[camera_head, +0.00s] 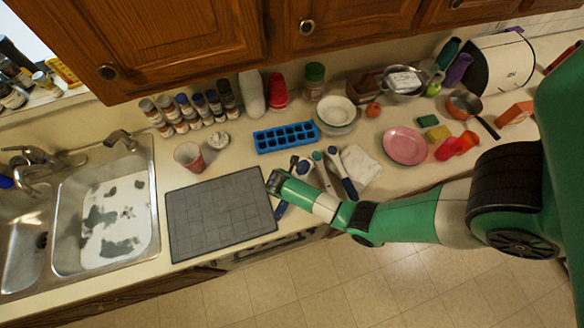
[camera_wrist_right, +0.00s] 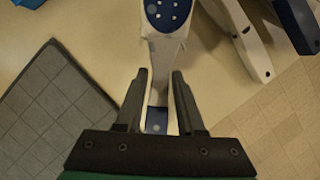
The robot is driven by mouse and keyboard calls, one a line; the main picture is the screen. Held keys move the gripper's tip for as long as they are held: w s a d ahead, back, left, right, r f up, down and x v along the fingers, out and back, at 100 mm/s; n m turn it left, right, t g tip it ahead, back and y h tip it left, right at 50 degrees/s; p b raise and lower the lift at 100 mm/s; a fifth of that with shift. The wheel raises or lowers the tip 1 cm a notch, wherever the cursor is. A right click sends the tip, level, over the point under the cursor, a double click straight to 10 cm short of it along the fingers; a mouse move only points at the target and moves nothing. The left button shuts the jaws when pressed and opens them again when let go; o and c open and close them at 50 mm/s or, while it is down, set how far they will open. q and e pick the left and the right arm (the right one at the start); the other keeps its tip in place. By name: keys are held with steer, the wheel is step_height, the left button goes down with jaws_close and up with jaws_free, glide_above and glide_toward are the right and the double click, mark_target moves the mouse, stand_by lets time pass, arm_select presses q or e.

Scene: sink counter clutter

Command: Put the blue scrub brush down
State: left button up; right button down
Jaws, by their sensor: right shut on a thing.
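My right gripper (camera_head: 274,182) is low over the counter at the right edge of the grey mat. In the right wrist view its two fingers (camera_wrist_right: 160,82) are on either side of the pale and blue handle of the blue scrub brush (camera_wrist_right: 168,14), shut on it. The brush's blue end with light dots points away from the gripper. I cannot tell whether the brush touches the counter. My left gripper is not in view.
The grey mat (camera_head: 215,215) lies left of the gripper, with the sink (camera_head: 150,235) beyond it. Several brushes and utensils (camera_head: 343,178) lie close on the right, beside a white cloth (camera_head: 360,167).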

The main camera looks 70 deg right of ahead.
steer(key=shift+f, duration=0.9)
steer(key=shift+f, duration=0.1)
steer(key=shift+f, duration=0.15)
steer(key=c, duration=0.5)
jaws_free()
steer(key=shift+r, duration=0.45)
steer(key=p+v, duration=0.2)
steer(key=v, duration=0.9)
steer(key=shift+a+r, duration=0.2)
steer(key=shift+r, duration=0.15)
